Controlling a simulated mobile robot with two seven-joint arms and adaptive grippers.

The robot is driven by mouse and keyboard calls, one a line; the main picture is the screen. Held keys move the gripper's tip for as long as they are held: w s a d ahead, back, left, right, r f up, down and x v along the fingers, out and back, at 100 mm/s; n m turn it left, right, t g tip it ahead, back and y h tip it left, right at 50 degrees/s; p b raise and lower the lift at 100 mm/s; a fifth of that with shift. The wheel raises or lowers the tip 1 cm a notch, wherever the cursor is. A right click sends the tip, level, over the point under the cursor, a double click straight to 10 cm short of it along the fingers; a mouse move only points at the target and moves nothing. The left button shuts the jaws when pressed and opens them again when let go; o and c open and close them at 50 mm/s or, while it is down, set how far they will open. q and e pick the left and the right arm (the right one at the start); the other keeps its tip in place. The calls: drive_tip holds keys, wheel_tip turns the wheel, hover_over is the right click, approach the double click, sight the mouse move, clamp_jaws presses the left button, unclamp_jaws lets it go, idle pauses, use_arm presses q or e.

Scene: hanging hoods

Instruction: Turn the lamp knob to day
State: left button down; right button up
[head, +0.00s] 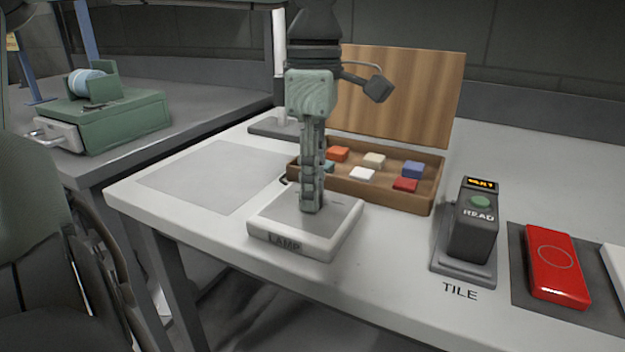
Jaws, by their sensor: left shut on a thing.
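The lamp box (290,243) is a pale, low block with a grey top and the word LAMP on its front. It sits at the front edge of the white table. My left gripper (311,208) points straight down onto the middle of the grey top. Its fingers are close together, shut on the lamp knob, which they hide. I cannot read the knob's setting; its marks on the top are too small or covered. My right gripper is not in view.
An open wooden case (368,188) with several coloured tiles stands behind the lamp box. A dark READ device (474,222) and a red block (556,266) are to the right. A grey mat (212,176) lies clear to the left. A green machine (115,118) stands on the side bench.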

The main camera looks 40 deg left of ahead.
use_arm(q)
drive_tip(key=shift+m, duration=0.6)
drive_tip(key=c, duration=1.2)
unclamp_jaws()
drive_tip(key=shift+r, duration=0.1)
drive_tip(key=r, duration=1.2)
drive_tip(key=shift+w+a, duration=0.1)
drive_tip(key=shift+w, duration=0.2)
drive_tip(key=shift+f, duration=0.1)
